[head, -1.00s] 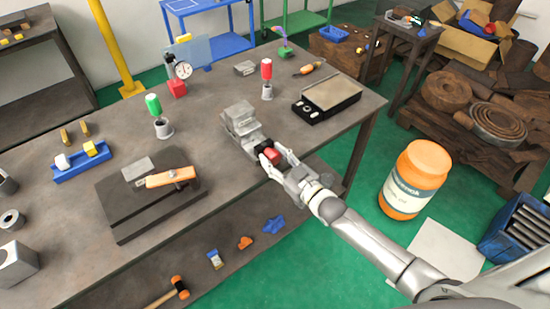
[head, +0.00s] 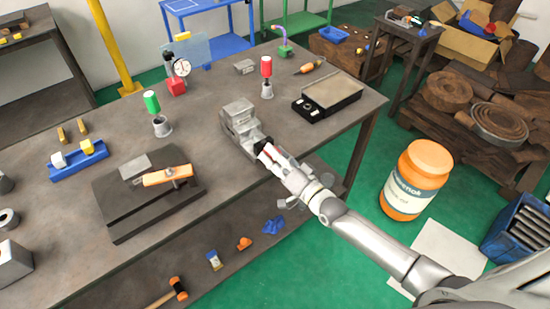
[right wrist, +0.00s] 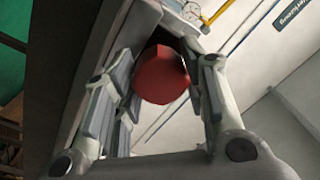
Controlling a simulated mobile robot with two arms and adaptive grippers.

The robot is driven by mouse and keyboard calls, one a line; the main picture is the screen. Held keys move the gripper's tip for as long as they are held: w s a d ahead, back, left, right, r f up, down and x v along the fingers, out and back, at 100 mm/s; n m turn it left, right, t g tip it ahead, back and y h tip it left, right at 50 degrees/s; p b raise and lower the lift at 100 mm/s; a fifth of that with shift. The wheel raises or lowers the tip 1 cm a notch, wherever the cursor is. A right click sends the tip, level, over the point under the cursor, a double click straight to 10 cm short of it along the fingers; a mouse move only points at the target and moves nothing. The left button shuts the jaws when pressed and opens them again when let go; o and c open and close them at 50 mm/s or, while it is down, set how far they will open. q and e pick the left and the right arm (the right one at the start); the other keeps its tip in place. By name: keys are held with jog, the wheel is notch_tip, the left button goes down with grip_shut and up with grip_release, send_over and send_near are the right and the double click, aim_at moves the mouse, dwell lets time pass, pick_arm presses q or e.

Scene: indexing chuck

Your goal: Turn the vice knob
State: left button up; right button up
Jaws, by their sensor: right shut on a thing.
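The grey vice (head: 239,122) stands on the workbench near its front edge. Its red knob (right wrist: 162,76) fills the middle of the right wrist view, between the two fingers. In the head view only a little of the red knob (head: 268,149) shows between my fingers. My right gripper (head: 270,151) is shut on the knob at the front of the vice; it also shows in the right wrist view (right wrist: 165,88). My left gripper is in neither view.
A black-framed scale (head: 328,95) lies right of the vice. A dark plate with an orange-handled tool (head: 167,176) lies left. A large orange jar (head: 415,178) stands right of the bench.

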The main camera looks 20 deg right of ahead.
jog(key=shift+m+b, duration=0.35)
jog(key=shift+m, duration=1.05)
jog(key=o, duration=1)
jog(key=shift+s, duration=0.1)
jog(key=shift+f, duration=0.1)
jog(key=shift+v, duration=3.95)
